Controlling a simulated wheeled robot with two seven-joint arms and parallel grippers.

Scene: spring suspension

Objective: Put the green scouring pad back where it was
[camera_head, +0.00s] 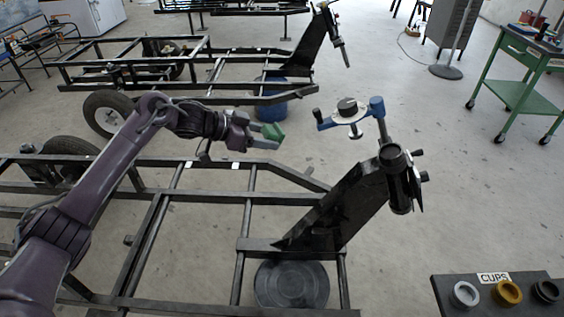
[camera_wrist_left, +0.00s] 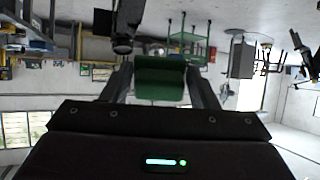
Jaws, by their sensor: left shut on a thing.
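The green scouring pad (camera_head: 273,132) is held between the fingers of my left gripper (camera_head: 266,139), up in the air above the black frame. It also shows in the left wrist view (camera_wrist_left: 160,79), between the two fingers of the left gripper (camera_wrist_left: 160,88). In the head view the pad is to the left of a blue stand with a round white plate (camera_head: 352,117) that carries a dark round piece (camera_head: 347,106). The pad and this plate are apart. My right gripper is in neither view.
A black metal frame (camera_head: 248,212) with an upright post (camera_head: 395,165) fills the middle. At the bottom right, a dark board marked CUPS (camera_head: 490,303) holds several round cups. A green cart (camera_head: 520,95) stands at the far right. Open floor lies between cart and frame.

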